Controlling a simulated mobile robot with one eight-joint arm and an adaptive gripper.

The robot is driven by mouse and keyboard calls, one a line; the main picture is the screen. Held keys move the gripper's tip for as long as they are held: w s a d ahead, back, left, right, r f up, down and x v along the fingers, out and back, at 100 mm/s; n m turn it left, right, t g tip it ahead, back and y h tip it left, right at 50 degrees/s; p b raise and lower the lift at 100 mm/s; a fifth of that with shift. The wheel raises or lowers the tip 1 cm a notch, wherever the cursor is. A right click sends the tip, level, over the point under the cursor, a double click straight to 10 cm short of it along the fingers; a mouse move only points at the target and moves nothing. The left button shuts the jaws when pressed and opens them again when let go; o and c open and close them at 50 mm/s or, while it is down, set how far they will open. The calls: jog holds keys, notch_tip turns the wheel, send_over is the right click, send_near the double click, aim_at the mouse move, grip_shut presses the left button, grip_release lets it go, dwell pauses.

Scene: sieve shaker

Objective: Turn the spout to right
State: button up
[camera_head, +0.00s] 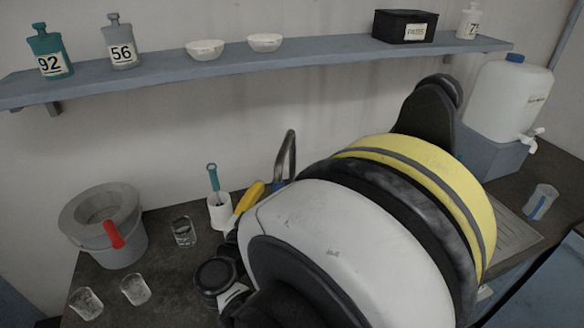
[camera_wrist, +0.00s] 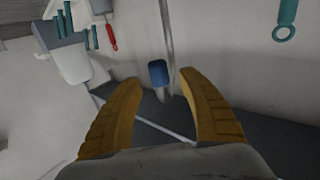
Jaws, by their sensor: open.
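The spout (camera_head: 288,155) is a curved metal pipe that rises behind my arm in the head view, with its base hidden. In the wrist view the spout shows as a thin grey pipe (camera_wrist: 167,35). A blue piece (camera_wrist: 157,72) sits beside the pipe, and a bit of blue (camera_head: 278,187) also shows near it in the head view. My gripper (camera_wrist: 160,80) is open, its two yellow fingers on either side of the blue piece in the wrist view. I cannot tell whether they touch it. In the head view one yellow finger (camera_head: 247,198) shows left of the spout.
A white cup (camera_head: 220,213) with a teal-handled brush (camera_head: 213,178) stands left of the finger. A glass (camera_head: 184,232) and a grey bucket (camera_head: 122,245) are further left. A wall shelf (camera_head: 290,56) runs above. A white jug (camera_head: 508,98) stands at right.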

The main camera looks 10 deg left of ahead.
aim_at(276, 188)
jog(key=shift+w+d, duration=0.15)
jog(key=shift+w, duration=0.65)
jog(key=shift+w+d, duration=0.1)
jog(key=shift+w, duration=0.7)
grip_shut()
